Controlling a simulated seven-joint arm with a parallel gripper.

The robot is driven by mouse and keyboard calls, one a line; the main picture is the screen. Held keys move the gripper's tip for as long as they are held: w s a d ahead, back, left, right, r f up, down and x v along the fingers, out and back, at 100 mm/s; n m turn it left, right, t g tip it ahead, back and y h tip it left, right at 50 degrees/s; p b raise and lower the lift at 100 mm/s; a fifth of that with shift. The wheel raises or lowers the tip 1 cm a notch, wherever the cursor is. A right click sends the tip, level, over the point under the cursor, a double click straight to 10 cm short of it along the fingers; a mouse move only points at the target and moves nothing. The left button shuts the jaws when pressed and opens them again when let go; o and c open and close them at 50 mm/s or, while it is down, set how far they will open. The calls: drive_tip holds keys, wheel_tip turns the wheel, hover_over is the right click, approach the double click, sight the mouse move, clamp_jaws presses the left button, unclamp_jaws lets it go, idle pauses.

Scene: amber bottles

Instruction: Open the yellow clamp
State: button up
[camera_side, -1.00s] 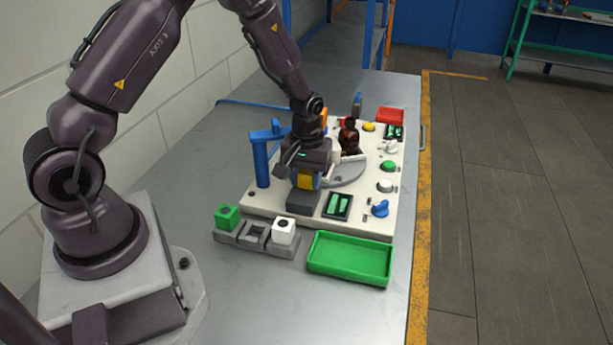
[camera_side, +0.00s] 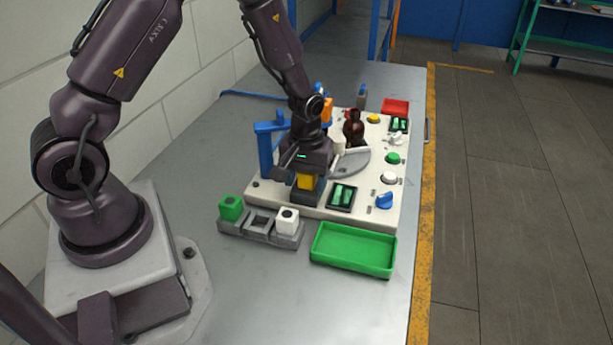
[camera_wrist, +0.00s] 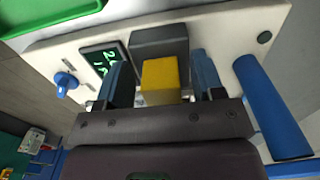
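The yellow clamp (camera_side: 306,182) is a yellow block against a dark grey block (camera_side: 304,197) on the pale panel. It also shows in the wrist view (camera_wrist: 160,80), near the middle, with the dark grey block (camera_wrist: 158,42) beyond it. My gripper (camera_wrist: 163,82) is open, with one blue finger on each side of the clamp. A narrow gap shows between the clamp and each finger. In the side view my gripper (camera_side: 305,175) is low over the clamp and partly covers it. The clamp's base is partly hidden.
A blue post (camera_side: 265,155) stands close to my gripper on the left. A brown bottle (camera_side: 353,130) stands behind on a grey disc (camera_side: 352,163). A display (camera_side: 342,196) and blue knob (camera_side: 384,201) are on the right. A green tray (camera_side: 353,248) lies in front.

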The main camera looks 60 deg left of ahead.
wheel_tip(320, 180, up, 13)
idle(0.6)
drive_tip(key=s+d+r+m+t, duration=0.2)
drive_tip(key=s+d+r+m, duration=0.1)
drive_tip(key=s+r, duration=0.4)
drive_tip(key=s+d+r+m+t, duration=0.3)
drive_tip(key=s+r+m, duration=0.3)
drive_tip(key=s+r, duration=0.2)
drive_tip(key=shift+s+d+r+t, duration=0.25)
drive_tip(key=shift+s+t, duration=0.05)
drive_tip(key=shift+s, duration=0.2)
idle(1.2)
